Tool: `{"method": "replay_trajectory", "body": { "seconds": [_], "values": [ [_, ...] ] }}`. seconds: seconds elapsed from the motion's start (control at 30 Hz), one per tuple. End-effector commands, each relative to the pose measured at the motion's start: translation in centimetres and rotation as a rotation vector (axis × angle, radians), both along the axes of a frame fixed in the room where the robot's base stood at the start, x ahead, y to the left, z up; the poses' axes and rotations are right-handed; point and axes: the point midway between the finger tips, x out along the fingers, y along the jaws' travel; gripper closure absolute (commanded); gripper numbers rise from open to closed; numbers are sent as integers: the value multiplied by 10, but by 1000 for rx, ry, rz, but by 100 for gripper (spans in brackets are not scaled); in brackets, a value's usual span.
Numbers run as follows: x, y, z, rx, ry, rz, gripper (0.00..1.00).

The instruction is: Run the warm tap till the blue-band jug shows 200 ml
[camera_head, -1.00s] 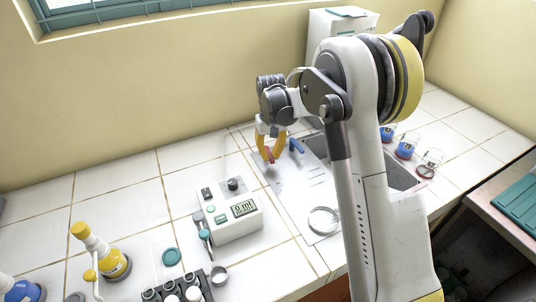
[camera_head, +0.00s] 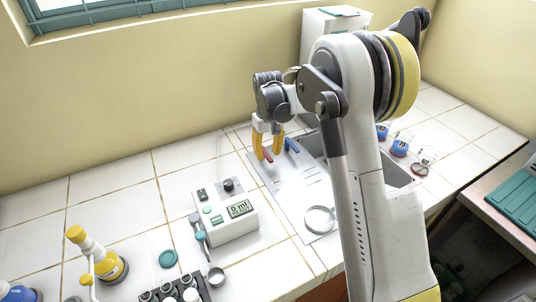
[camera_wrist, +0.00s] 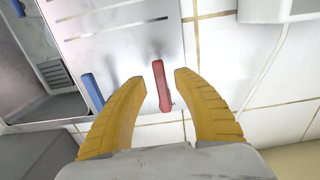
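The red tap handle (camera_wrist: 162,88) lies between the two yellow fingertips of my gripper (camera_wrist: 160,76) in the wrist view, with a gap on both sides. My gripper (camera_head: 268,151) is open and empty over the sink's steel top in the head view. The blue tap handle (camera_wrist: 92,92) lies just left of the left finger in the wrist view; it also shows in the head view (camera_head: 292,146). Small jugs with blue and red markings (camera_head: 400,146) stand right of the sink; I cannot tell which is the blue-band jug. The spout is hidden.
A white meter box (camera_head: 228,212) reading 0 ml stands left of the steel drainboard. Bottles (camera_head: 108,262) and a dark vial rack (camera_head: 180,291) are at front left. My arm hides part of the sink.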

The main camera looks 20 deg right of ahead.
Motion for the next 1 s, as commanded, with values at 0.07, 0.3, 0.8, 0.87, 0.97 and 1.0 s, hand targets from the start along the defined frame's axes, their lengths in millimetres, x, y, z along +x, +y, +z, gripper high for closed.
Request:
{"method": "replay_trajectory", "body": {
  "seconds": [0.07,0.3,0.8,0.87,0.97,1.0],
  "values": [
    [0,0,14,0,0,0,64],
    [0,0,68,0,0,0,64],
    [0,0,112,0,0,0,64],
    [0,0,112,0,0,0,64],
    [-1,0,112,0,-1,0,64],
    [-2,0,114,0,-4,-1,64]
  ]
}}
